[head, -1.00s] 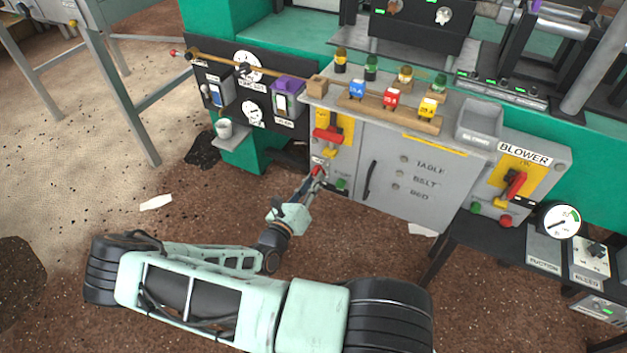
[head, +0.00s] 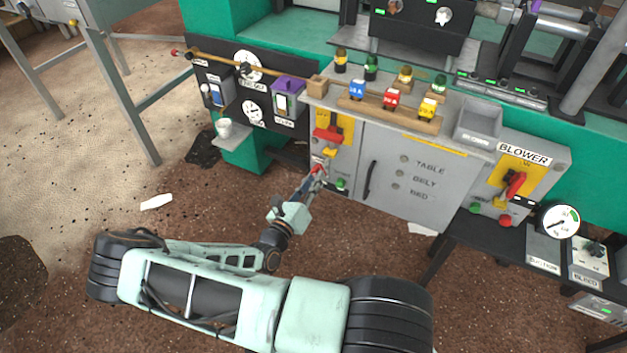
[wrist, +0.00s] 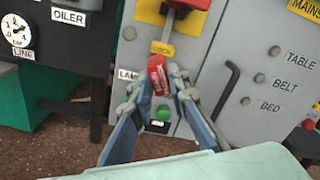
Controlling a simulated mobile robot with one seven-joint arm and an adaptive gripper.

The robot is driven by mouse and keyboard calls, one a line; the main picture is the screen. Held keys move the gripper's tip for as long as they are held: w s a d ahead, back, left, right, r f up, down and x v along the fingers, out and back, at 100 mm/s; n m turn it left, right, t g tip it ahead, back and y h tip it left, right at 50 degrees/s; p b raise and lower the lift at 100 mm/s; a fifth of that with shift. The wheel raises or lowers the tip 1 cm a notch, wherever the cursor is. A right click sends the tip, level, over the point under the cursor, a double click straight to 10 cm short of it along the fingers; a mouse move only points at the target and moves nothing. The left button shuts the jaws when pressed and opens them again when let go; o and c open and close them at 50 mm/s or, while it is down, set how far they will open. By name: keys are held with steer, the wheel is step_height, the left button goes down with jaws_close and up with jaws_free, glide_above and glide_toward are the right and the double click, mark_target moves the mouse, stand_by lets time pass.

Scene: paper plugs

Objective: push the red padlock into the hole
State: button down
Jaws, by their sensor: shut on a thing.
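The red padlock (wrist: 158,76) is between the fingertips of my gripper (wrist: 163,80) in the wrist view, tilted slightly. My gripper is shut on it. In the head view my gripper (head: 312,180) reaches the lower left front of the grey cabinet, and the red padlock (head: 318,169) shows at its tips. A yellow tab (wrist: 162,48) marked LOCK is just above the padlock in the wrist view. I cannot make out the hole; the padlock and fingers cover that part of the panel. Whether the padlock touches the panel is unclear.
A red lever handle (head: 328,135) on a yellow plate is above the padlock. A green button (wrist: 162,113) is below it, between my fingers in the picture. A black door handle (wrist: 226,90) is to the right. The floor in front of the cabinet is mostly clear.

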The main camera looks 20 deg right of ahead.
steer(key=shift+x, duration=1.9)
steer(key=c, duration=1.8)
jaws_free()
steer(key=shift+o, duration=0.2)
steer(key=v, duration=1.2)
